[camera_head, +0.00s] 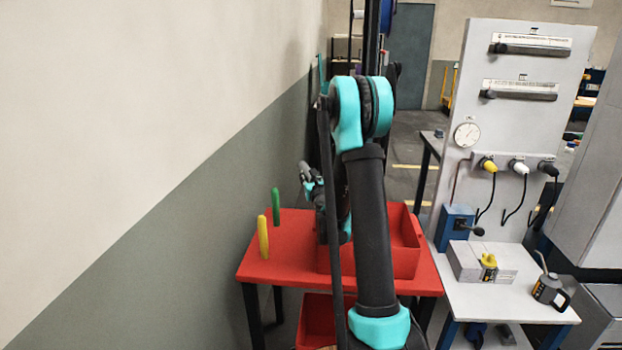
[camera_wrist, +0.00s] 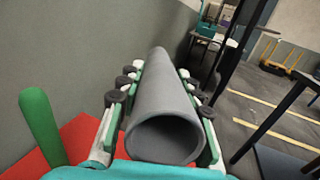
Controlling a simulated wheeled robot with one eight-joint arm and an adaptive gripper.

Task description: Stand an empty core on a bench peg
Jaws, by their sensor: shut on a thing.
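My gripper (camera_wrist: 160,85) is shut on a grey hollow core (camera_wrist: 165,95), with one finger along each side of it. The core's open end faces the wrist camera and looks empty inside. In the head view my gripper (camera_head: 309,180) is above the red bench, right of the pegs, and partly hidden by my arm. A green peg (camera_head: 276,211) and a yellow peg (camera_head: 263,237) stand upright and bare on the bench's left side. The green peg (camera_wrist: 42,125) also shows left of my gripper in the wrist view, apart from the core.
The red bench (camera_head: 290,245) carries a red bin (camera_head: 405,258) at its right, partly behind my arm. A wall (camera_head: 150,170) runs close on the left. A grey station with gauge (camera_head: 467,135), plugs and an oil can (camera_head: 551,291) stands right.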

